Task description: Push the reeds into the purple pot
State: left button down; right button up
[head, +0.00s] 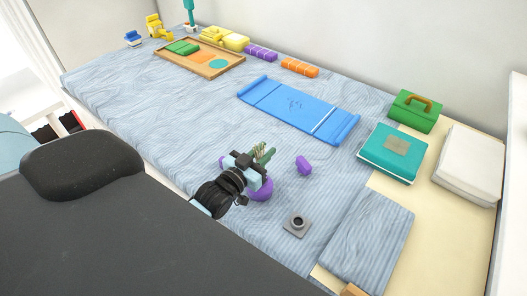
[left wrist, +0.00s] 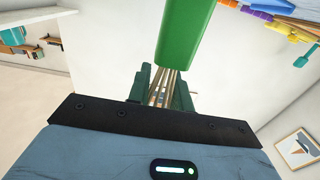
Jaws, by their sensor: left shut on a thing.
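My left gripper (head: 256,158) is low over the front middle of the blue cloth in the head view. It is shut on the reeds (head: 259,150), a thin bundle of pale stems. In the left wrist view the stems (left wrist: 169,86) run between the dark fingers (left wrist: 163,97), with a large green piece (left wrist: 185,35) at their far end. The purple pot (head: 262,190) is just below and beside the gripper and partly hidden by it. I cannot tell whether the reeds touch the pot. My right gripper is not in view.
A small purple piece (head: 304,166) and a grey square holder (head: 297,224) are close on the right. A blue mat (head: 297,107) lies behind. A teal box (head: 391,152), green case (head: 414,111) and white stack (head: 468,165) stand at right. The cloth's left middle is clear.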

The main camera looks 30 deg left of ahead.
pick_arm(q)
jog(key=shift+f, duration=0.15)
jog(key=c, duration=0.6)
grip_release()
jog(key=shift+s, duration=0.15)
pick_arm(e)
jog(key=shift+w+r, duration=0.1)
pick_arm(q)
jog(key=shift+s+a, duration=0.1)
jog(key=shift+s, duration=0.45)
jog(key=s+p, duration=0.1)
jog(key=s, duration=0.2)
jog(key=s+p, duration=0.1)
jog(key=s, duration=0.2)
jog(key=shift+a, duration=0.2)
jog(key=s, duration=0.2)
jog(key=shift+s+a+p, duration=0.1)
jog(key=shift+s+p, duration=0.2)
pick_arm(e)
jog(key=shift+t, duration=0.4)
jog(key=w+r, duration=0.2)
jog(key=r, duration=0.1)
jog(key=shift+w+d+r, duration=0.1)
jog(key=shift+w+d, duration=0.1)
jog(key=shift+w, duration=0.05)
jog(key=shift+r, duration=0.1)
